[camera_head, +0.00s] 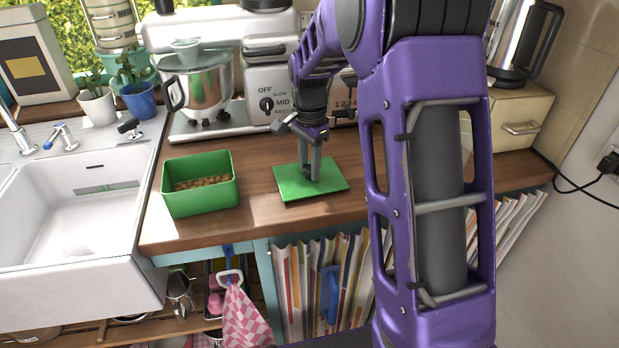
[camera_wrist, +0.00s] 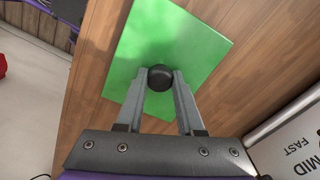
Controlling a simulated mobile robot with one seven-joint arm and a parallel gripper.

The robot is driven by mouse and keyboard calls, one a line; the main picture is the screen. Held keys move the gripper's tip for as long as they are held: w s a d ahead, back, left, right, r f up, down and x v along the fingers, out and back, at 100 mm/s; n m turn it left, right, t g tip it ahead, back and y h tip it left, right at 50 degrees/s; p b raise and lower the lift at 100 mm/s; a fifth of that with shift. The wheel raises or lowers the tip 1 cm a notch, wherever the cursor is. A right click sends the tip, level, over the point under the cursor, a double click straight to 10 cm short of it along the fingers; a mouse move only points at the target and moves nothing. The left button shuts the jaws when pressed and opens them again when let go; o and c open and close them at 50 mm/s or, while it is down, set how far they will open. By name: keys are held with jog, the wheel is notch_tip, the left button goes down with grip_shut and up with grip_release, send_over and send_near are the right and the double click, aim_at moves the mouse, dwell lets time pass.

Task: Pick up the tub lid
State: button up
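The tub lid (camera_head: 290,185) is a flat green square lying on the wooden counter beside the tub. It fills the upper middle of the wrist view (camera_wrist: 185,40), with a round black knob (camera_wrist: 160,77) at its centre. My gripper (camera_head: 312,176) points down over the lid from above. In the wrist view its two grey fingertips (camera_wrist: 161,74) sit on either side of the knob and appear to touch it. In the head view the fingers largely hide the knob. The green tub (camera_head: 200,198) stands open to the left, with brown nut-like pieces inside.
The white sink (camera_head: 85,200) is at left.

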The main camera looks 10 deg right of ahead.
grip_shut()
jog(key=shift+r, duration=0.1)
